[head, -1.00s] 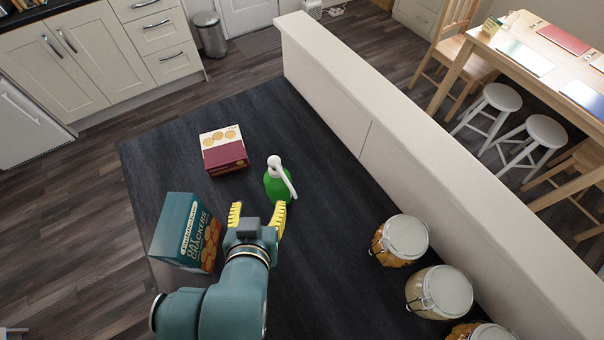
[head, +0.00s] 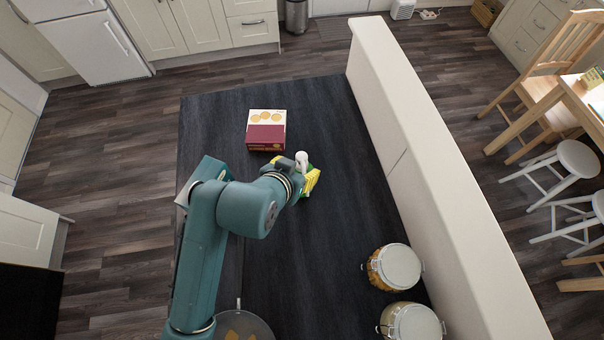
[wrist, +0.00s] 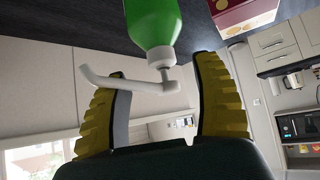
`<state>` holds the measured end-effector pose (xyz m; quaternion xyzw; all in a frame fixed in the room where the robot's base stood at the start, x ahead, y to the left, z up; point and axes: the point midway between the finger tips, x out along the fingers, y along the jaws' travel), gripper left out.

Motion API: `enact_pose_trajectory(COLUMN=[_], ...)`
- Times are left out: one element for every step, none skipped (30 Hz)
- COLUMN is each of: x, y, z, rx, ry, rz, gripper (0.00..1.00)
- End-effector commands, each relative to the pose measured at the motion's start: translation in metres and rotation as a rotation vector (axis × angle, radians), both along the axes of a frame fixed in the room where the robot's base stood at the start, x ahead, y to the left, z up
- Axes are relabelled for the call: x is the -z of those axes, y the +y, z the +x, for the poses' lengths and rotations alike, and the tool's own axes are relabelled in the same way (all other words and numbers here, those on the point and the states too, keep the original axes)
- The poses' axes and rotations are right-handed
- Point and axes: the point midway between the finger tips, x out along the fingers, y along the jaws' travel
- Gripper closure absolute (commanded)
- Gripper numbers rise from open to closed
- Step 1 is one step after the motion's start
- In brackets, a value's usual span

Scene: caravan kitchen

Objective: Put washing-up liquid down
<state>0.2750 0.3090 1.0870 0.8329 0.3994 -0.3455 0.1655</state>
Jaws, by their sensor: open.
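The washing-up liquid is a green bottle with a white pump top (head: 302,157). It stands on the dark worktop (head: 335,215), mostly hidden behind my gripper in the head view. In the wrist view the picture is upside down, and the green bottle (wrist: 152,22) hangs from the top with its white pump pointing down between my fingers. My gripper (head: 313,181) has yellow ribbed fingers. In the wrist view they are spread wide, one on each side of the pump, with visible gaps. The bottle's base is out of view.
A maroon and white box (head: 266,131) stands just behind the bottle. Lidded jars (head: 396,267) stand at the front right. A pan (head: 243,326) lies at the front, partly cut off. A cream wall (head: 420,165) bounds the worktop's right side. The middle right is clear.

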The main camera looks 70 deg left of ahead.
Motion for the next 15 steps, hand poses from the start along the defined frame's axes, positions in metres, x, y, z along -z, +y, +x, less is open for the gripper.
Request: enact_pose_trajectory(x=[-0.001,0.001,0.004,0.007,0.013,0.017,0.020,0.022,0.024,0.024,0.025,0.025,0.025,0.025,0.025], y=[0.006,0.010,0.015,0.018,0.021,0.024,0.026,0.027,0.028,0.028,0.028,0.028,0.028,0.028,0.028], z=[0.004,0.007,0.010,0.012,0.015,0.017,0.019,0.020,0.020,0.021,0.021,0.021,0.021,0.021,0.021], rx=[0.000,0.000,0.001,0.001,0.001,0.001,0.001,0.001,0.001,0.001,0.001,0.001,0.001,0.001,0.001], ry=[0.001,0.001,0.000,0.001,0.001,0.001,0.000,0.001,0.000,-0.001,-0.001,-0.001,-0.001,-0.001,-0.001], rz=[-0.001,-0.001,-0.001,-0.002,-0.003,-0.002,0.000,-0.001,0.000,0.001,0.000,0.000,0.000,0.000,0.000], gripper=[0.34,0.34,0.34,0.34,0.34,0.34,0.34,0.34,0.34,0.34,0.34,0.34,0.34,0.34,0.34])
